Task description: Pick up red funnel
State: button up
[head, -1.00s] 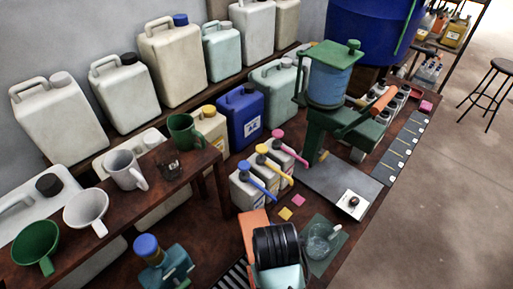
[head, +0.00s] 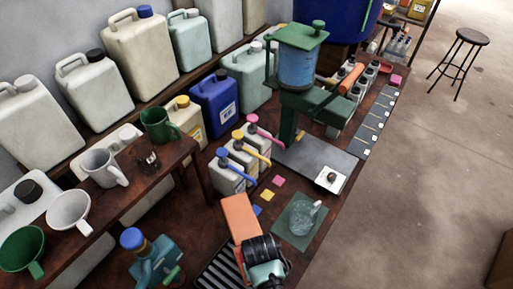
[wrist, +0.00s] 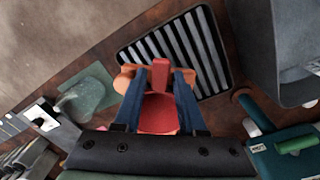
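The red funnel (wrist: 158,114) shows in the wrist view as a red bowl with a short red handle, low between the two blue fingers of my gripper (wrist: 160,76). The fingers have orange ends and are apart, one on each side of the handle. Dark gaps show between the handle and each finger, so the gripper looks open around it. The black gripper body hides the near part of the funnel. In the head view I cannot make out the red funnel; my arm covers that area.
A slatted grate (wrist: 175,55) lies just beyond the fingers. A clear beaker (wrist: 85,101) stands on a green mat (wrist: 94,80) to the left. A teal tool (wrist: 290,150) and grey block (wrist: 280,45) are at right. Green (head: 22,250) and white (head: 70,209) funnels sit on the shelf.

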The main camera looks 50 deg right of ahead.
jog(key=shift+f, duration=0.4)
grip_shut()
